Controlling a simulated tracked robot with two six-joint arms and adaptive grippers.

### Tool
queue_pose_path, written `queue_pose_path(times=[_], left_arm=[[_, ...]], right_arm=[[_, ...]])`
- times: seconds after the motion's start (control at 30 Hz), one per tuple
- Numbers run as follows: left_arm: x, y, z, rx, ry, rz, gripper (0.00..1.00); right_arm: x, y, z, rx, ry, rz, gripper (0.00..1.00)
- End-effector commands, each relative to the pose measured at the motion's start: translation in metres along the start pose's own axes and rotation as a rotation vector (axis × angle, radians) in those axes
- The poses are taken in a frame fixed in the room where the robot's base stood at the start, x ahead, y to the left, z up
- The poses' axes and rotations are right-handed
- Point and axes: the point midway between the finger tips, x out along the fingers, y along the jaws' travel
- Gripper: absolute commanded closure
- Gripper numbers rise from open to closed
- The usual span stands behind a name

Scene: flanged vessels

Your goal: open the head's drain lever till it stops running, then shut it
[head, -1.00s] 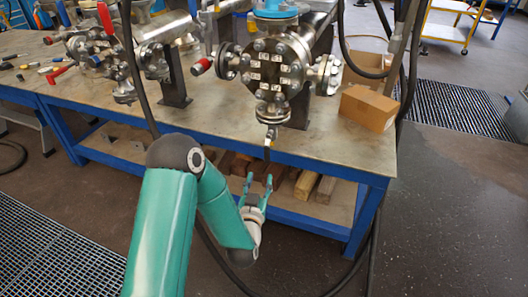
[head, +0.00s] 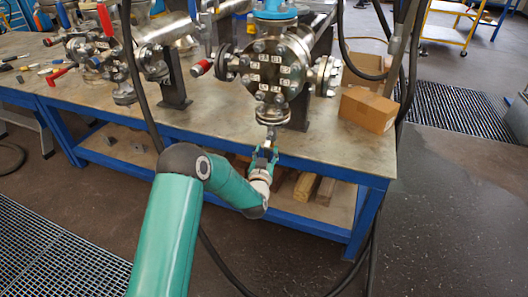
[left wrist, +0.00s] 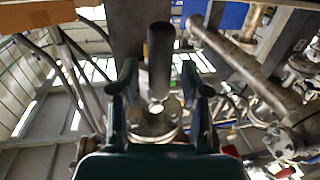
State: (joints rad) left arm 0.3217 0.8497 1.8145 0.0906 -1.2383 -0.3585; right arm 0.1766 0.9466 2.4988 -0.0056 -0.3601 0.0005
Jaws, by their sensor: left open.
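The round flanged vessel head (head: 276,72) faces me at the bench's front edge. Its drain valve (head: 271,132) hangs below it, with a dark lever pointing down. In the left wrist view the lever (left wrist: 160,50) is a dark round grip, between the two fingers in the picture, with a round flange (left wrist: 153,122) behind it. My left gripper (head: 264,155) is open, just under the valve at the bench edge; it also shows in the left wrist view (left wrist: 159,78). I cannot tell whether a finger touches the lever. No liquid stream is clear. My right gripper is out of view.
The blue-framed bench (head: 225,118) carries another flanged assembly with a red lever (head: 104,20) on the left. A cardboard box (head: 368,109) stands right of the head. Wood blocks (head: 304,189) lie on the lower shelf. Dark hoses hang near the bench. Floor right is open.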

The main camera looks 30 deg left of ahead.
Motion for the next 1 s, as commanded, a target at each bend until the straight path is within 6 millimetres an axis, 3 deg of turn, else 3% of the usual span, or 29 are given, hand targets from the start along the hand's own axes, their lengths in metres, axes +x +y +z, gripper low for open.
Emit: queue_pose_path(times=[0.17, 0.43, 0.67, 0.7, 1.0], left_arm=[[0.0, 0.0, 0.0, 0.0, 0.0, 0.0, 0.57], [0.0, -0.001, 0.0, 0.0, 0.001, -0.001, 1.0], [0.0, -0.001, 0.0, -0.001, 0.001, -0.002, 1.0], [0.005, -0.014, -0.001, 0.0, 0.002, -0.007, 1.0], [0.001, 0.009, 0.0, -0.025, 0.0, 0.007, 1.0]], right_arm=[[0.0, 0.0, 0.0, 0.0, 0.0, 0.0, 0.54], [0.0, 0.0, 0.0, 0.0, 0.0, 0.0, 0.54], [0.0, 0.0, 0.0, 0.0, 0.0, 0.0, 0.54], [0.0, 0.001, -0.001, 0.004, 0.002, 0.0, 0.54], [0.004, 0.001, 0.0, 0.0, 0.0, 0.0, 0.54]])
